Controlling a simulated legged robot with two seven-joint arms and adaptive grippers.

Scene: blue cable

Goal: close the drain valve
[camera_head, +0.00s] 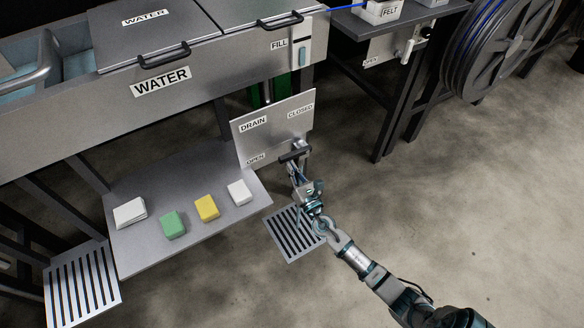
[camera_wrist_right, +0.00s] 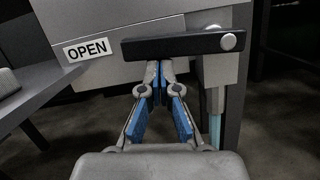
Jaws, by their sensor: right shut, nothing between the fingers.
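The drain valve's black lever (camera_head: 295,155) is at the lower edge of the grey DRAIN panel (camera_head: 276,128). In the right wrist view the lever (camera_wrist_right: 180,47) lies roughly level, bolted at its right end, with its free end towards the OPEN label (camera_wrist_right: 87,49). The CLOSED label (camera_head: 300,111) is at the panel's upper right. My right gripper (camera_head: 299,170) is just below the lever. In the wrist view its blue-padded fingers (camera_wrist_right: 160,78) meet at the tips, shut and empty, under the lever's middle; I cannot tell whether they touch it. My left gripper is out of view.
A shelf (camera_head: 150,255) left of the panel carries white, green and yellow blocks. A slotted grate (camera_head: 292,232) is under my right forearm. The water tank (camera_head: 215,65) stands above. A cable reel (camera_head: 500,50) is at upper right. The floor at right is clear.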

